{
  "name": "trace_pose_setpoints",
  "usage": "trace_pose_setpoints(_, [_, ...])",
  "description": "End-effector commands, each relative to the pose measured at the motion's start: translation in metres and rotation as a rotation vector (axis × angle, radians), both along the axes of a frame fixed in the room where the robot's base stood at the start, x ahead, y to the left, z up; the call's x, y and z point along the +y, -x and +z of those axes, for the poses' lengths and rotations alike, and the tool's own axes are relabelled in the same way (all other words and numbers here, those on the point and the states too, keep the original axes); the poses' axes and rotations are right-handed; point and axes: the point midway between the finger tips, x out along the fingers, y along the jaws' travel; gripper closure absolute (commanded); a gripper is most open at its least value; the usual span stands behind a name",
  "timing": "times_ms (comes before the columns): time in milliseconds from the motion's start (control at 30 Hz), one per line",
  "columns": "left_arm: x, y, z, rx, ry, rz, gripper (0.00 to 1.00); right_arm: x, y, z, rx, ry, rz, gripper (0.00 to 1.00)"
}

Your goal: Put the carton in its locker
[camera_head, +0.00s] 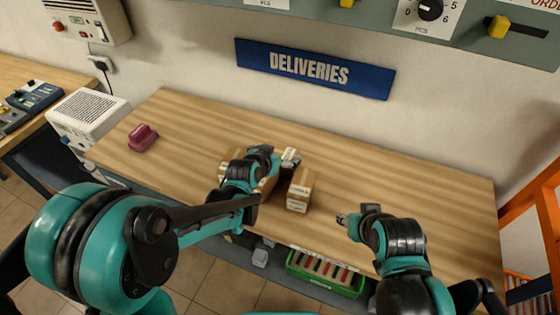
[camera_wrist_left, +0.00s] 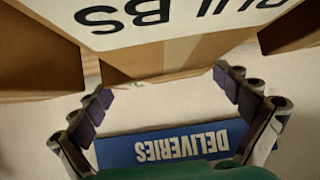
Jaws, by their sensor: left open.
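Several brown cartons stand close together on the wooden table. One carton (camera_head: 301,190) stands just right of my left gripper (camera_head: 277,163) in the head view; others are partly hidden behind the gripper and arm. In the left wrist view my left gripper (camera_wrist_left: 168,88) is open, its fingers spread apart. A carton with a large white label (camera_wrist_left: 180,25) fills the top of that view, close to the fingertips; I cannot tell whether they touch it. My right gripper (camera_head: 342,219) is over the table's front part, apart from the cartons. I cannot identify a locker.
A blue DELIVERIES sign (camera_head: 315,69) is on the wall behind the table (camera_head: 430,180). A dark red object (camera_head: 142,138) lies at the table's left. A green crate (camera_head: 325,275) sits below the front edge. An orange frame (camera_head: 545,205) stands right. The table's right side is clear.

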Motion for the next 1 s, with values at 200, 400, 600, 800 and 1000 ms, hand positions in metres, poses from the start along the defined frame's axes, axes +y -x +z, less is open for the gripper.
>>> trace_pose_setpoints(200, [0.000,0.000,0.000,0.000,0.000,0.000,0.45,0.000,0.000,0.000,0.000,0.000,0.000,0.60])
trace_pose_setpoints(400, [0.000,0.000,0.000,0.000,0.000,0.000,0.51,0.000,0.000,0.000,0.000,0.000,0.000,0.60])
trace_pose_setpoints(600, [0.000,0.000,0.009,0.000,0.000,0.000,0.51,0.000,0.000,0.005,0.000,0.000,0.000,0.60])
trace_pose_setpoints(800, [0.000,0.000,0.040,-0.001,0.000,0.000,0.51,0.000,0.000,0.019,0.000,0.000,0.000,0.60])
trace_pose_setpoints(1000, [0.000,0.000,0.085,-0.001,0.000,0.000,0.51,0.000,0.000,0.037,0.000,0.000,0.000,0.60])
